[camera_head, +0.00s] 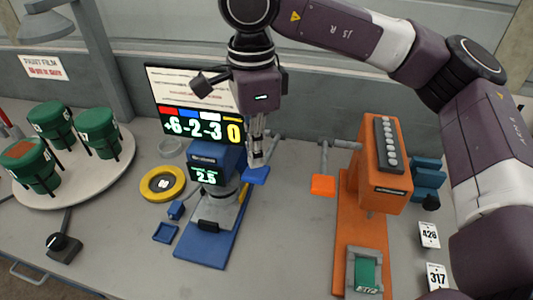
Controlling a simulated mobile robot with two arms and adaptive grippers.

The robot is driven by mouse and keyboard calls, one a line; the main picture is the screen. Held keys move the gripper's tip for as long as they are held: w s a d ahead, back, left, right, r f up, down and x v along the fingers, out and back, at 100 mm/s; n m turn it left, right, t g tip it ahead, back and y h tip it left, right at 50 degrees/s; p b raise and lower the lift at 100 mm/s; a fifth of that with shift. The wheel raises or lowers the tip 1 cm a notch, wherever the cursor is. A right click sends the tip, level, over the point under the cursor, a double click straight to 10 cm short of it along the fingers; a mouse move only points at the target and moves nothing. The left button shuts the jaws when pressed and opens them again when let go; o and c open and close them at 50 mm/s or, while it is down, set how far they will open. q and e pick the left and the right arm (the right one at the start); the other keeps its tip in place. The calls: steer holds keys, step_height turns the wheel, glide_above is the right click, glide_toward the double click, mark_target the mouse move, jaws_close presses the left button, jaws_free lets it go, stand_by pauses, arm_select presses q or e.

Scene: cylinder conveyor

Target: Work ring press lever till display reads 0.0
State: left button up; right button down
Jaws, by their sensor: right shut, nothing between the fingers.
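The blue ring press (222,217) stands left of the middle of the bench. Its display (204,176) shows green digits that look like 2.5. A lever with a blue paddle (257,176) sticks out at its right side. My right gripper (257,163) points down with its fingers together and empty, its tips at or just above the blue paddle. I cannot tell whether they touch it. A panel (206,128) behind the press reads +6, -2, -3, 0 under red, blue, white and yellow patches. My left gripper is out of view.
An orange press (383,185) with an orange paddle (323,185) stands to the right. A round tray (105,173) with green cylinders is at the left. A yellow ring (150,189) lies beside the blue press. Number cards (429,235) are at the right. Bench space between the presses is clear.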

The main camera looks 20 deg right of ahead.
steer(key=shift+f+b, duration=5.6)
steer(key=shift+f, duration=0.85)
steer(key=shift+r+p, duration=5.15)
steer(key=shift+r, duration=2.85)
